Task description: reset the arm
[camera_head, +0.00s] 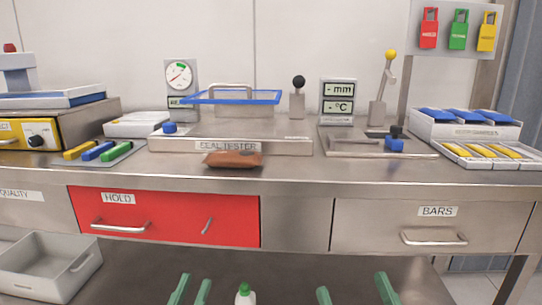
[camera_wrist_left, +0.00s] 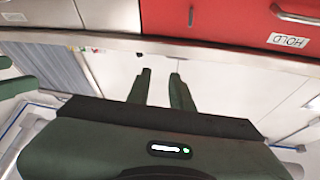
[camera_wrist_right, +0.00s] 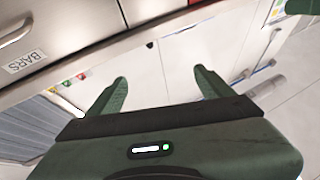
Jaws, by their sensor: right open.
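My left gripper (camera_head: 190,291) is low at the bottom of the head view, in front of the bench. Its two green fingers stand a narrow gap apart with nothing between them, also in the left wrist view (camera_wrist_left: 160,77). My right gripper (camera_head: 354,290) is at the bottom, further right, with fingers wide apart and empty. It also shows in the right wrist view (camera_wrist_right: 160,78). Both grippers are below the level of the bench top and touch nothing that I can see.
The steel bench holds a seal tester (camera_head: 285,146) with a brown pouch (camera_head: 232,159) at its front. The red HOLD drawer (camera_head: 170,215) and the BARS drawer (camera_head: 370,226) are closed. A grey bin (camera_head: 45,268) and a green-capped bottle (camera_head: 245,294) are below.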

